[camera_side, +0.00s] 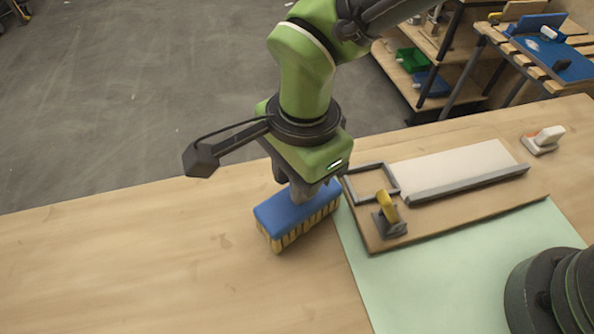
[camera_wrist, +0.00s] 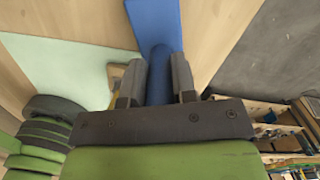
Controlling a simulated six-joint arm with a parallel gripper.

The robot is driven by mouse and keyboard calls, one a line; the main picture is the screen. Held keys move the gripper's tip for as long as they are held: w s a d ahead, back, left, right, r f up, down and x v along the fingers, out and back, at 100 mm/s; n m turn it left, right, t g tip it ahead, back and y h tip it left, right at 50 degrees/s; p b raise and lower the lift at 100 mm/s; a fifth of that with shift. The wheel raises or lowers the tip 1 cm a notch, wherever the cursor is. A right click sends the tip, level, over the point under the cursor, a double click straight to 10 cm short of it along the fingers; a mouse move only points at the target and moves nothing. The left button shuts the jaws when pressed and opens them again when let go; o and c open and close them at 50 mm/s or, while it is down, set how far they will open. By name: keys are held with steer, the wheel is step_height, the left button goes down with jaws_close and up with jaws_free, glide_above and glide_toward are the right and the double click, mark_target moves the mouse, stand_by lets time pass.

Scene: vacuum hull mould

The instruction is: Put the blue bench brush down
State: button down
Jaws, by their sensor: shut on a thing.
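The blue bench brush (camera_side: 287,211) has a blue back and pale yellow bristles pointing down. In the side view it is at or just above the wooden table, left of the board; I cannot tell whether the bristles touch. My gripper (camera_side: 306,190) is above the brush, shut on it. In the wrist view the brush's blue back (camera_wrist: 154,22) shows at the top and its round blue handle (camera_wrist: 158,75) lies between the two grey fingers of my gripper (camera_wrist: 158,72). The fingertips are partly hidden in the side view.
Right of the brush, a wooden board (camera_side: 440,222) carries a white sheet, a grey frame (camera_side: 371,183), a grey bar and a yellow-handled clamp (camera_side: 388,212). It lies partly on a pale green mat (camera_side: 470,265). A small white-handled tool (camera_side: 546,138) stands at the far right. The table's left (camera_side: 120,265) is clear.

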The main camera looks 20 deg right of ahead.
steer(key=shift+f, duration=0.15)
steer(key=c, duration=0.9)
jaws_free()
steer(key=r, duration=1.2)
steer(key=shift+w+d+r, duration=0.15)
steer(key=shift+d, duration=0.25)
